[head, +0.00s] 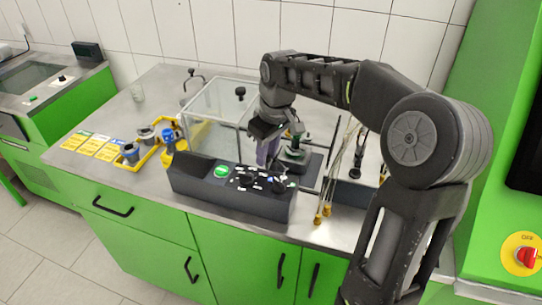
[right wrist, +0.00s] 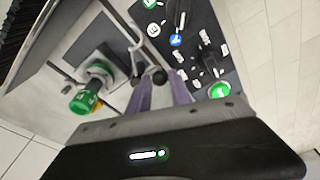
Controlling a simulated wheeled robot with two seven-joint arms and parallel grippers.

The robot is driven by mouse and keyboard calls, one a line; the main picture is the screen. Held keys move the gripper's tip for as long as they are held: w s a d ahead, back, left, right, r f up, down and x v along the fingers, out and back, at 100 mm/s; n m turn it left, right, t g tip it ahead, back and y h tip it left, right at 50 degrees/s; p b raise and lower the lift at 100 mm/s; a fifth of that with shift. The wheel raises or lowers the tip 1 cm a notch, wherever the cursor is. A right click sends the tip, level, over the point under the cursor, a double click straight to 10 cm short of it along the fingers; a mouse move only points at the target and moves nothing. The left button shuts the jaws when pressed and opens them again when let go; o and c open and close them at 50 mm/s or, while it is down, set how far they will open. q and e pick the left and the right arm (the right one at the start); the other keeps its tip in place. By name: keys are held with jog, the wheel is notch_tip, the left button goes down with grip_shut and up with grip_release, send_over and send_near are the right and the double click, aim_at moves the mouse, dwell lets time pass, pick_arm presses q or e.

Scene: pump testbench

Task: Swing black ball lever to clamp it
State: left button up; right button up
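My right gripper (head: 267,150) reaches down over the bench from the right, between the clear box and the fixture behind the control box. In the right wrist view, its two purple fingers (right wrist: 160,93) stand apart. A black ball (right wrist: 158,76) on a dark lever shows near the fingertips, roughly in line with the gap. I cannot tell whether a finger touches it. In the head view, the ball cannot be made out clearly beside the gripper. A green and yellow fitting (right wrist: 87,101) on the fixture is left of the fingers in the wrist view. My left gripper is out of view.
A black control box (head: 232,190) with a green button stands in front of the gripper. A clear box (head: 213,112) is to its left. Yellow-tipped hoses (head: 325,205) hang at right. A yellow tray (head: 143,157) with parts lies at left. Bare bench shows near its back left.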

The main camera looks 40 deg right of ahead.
jog(key=c, duration=0.4)
jog(key=shift+s+d, duration=0.1)
jog(key=shift+d, duration=0.05)
jog(key=shift+s+d, duration=0.4)
jog(key=shift+s, duration=0.05)
jog(key=shift+d, duration=0.1)
jog(key=shift+s+d, duration=0.25)
jog(key=shift+d, duration=0.3)
